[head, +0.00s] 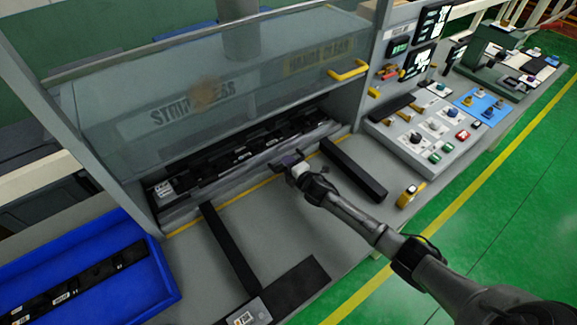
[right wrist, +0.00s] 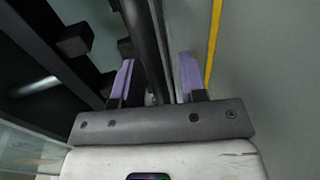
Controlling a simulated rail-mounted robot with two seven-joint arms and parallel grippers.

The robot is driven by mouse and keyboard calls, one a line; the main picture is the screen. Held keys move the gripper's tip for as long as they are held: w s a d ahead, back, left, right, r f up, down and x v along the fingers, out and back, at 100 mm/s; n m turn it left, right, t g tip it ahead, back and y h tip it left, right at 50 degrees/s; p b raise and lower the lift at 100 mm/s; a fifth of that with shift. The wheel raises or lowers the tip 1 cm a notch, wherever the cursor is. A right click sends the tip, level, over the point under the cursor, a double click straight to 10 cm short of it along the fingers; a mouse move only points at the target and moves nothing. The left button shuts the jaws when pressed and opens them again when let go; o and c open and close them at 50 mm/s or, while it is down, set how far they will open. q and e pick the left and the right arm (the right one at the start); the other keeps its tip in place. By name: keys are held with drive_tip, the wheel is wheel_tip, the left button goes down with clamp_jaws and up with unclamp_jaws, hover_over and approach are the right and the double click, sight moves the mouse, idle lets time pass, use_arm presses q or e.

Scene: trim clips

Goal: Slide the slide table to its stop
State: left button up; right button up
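The slide table (head: 205,200), as far as I can tell, is the long, low dark carriage at the foot of the machine, behind a yellow floor line. A long black trim strip (head: 240,153) lies along it, under the transparent guard. My right gripper (head: 287,160) is at its front edge, right of the middle. In the right wrist view its two purple fingers (right wrist: 156,80) stand apart, with a dark bar (right wrist: 145,40) showing between them. I cannot tell whether they touch the bar. My left gripper is not in view.
The guard (head: 215,85) with a yellow handle (head: 348,70) hangs above the carriage. Two black rails (head: 230,250) (head: 353,168) lie on the grey bench. A blue tray (head: 150,290) holds another trim strip at left. A control panel (head: 425,125) stands at right.

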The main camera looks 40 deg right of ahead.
drive_tip(key=shift+s+r, duration=0.1)
drive_tip(key=shift+r, duration=0.05)
drive_tip(key=shift+s+r, duration=0.1)
drive_tip(key=shift+s, duration=0.3)
drive_tip(key=p+v, duration=0.1)
drive_tip(key=v, duration=1)
drive_tip(key=shift+s, duration=0.1)
drive_tip(key=shift+v, duration=0.8)
drive_tip(key=shift+a, duration=0.1)
